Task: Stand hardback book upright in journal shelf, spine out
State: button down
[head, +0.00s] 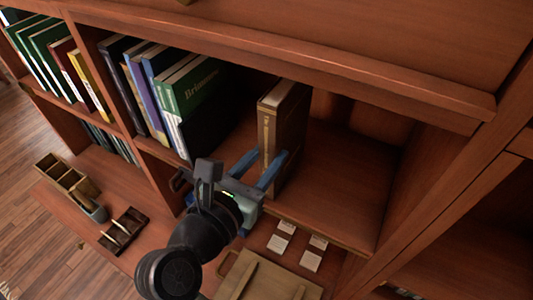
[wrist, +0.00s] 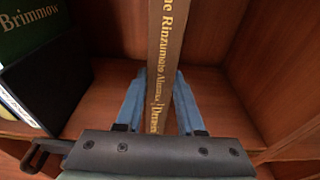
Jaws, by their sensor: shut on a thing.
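A brown hardback book (head: 283,130) with gold lettering stands upright in the open bay of the wooden journal shelf (head: 345,175). In the wrist view the book's spine (wrist: 164,70) faces me, out of the shelf. My gripper (head: 272,170) is shut on the book, with one blue finger on each side of it; the fingers also show in the wrist view (wrist: 158,103). The book's lower end is partly hidden by my gripper, so I cannot tell whether it touches the shelf board.
A row of books with a green one (head: 195,95) and a black bookend (head: 212,125) stands left of the brown book. The bay is free to its right. Below are white cards (head: 283,235), a wooden tray (head: 265,280) and a small organiser (head: 68,180).

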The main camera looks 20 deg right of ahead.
jog(key=c, duration=0.5)
grip_release()
